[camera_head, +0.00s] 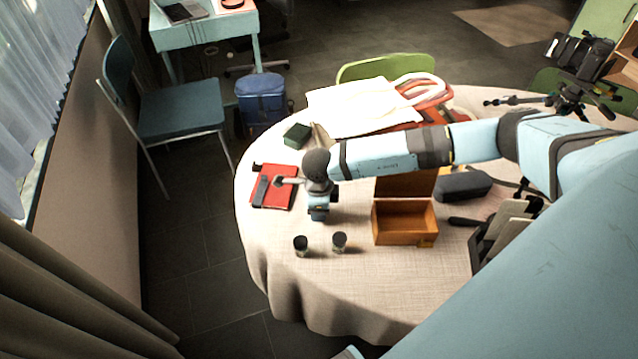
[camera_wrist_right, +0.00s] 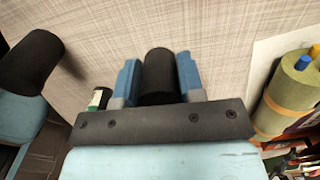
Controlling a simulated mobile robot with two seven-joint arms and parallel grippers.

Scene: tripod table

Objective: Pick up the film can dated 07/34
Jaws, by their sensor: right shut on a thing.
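My right gripper (camera_head: 318,216) points down over the left part of the round table, left of the open wooden box. In the right wrist view its two blue fingers (camera_wrist_right: 159,66) are shut on a black-topped cylinder (camera_wrist_right: 158,82), seemingly a film can. The head view does not show this held can clearly. Two dark-lidded film cans, one left (camera_head: 300,246) and one right (camera_head: 339,243), stand upright near the table's front edge. A can with a green and white label (camera_wrist_right: 98,98) shows left of the fingers. No date is readable. My left gripper is out of view.
The wooden box (camera_head: 405,239) stands right of the gripper. A red notebook (camera_head: 281,190) lies to its left, with a dark green box (camera_head: 297,135) behind. A dark case (camera_head: 463,184) lies further right. Bare tablecloth (camera_head: 345,290) is in front.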

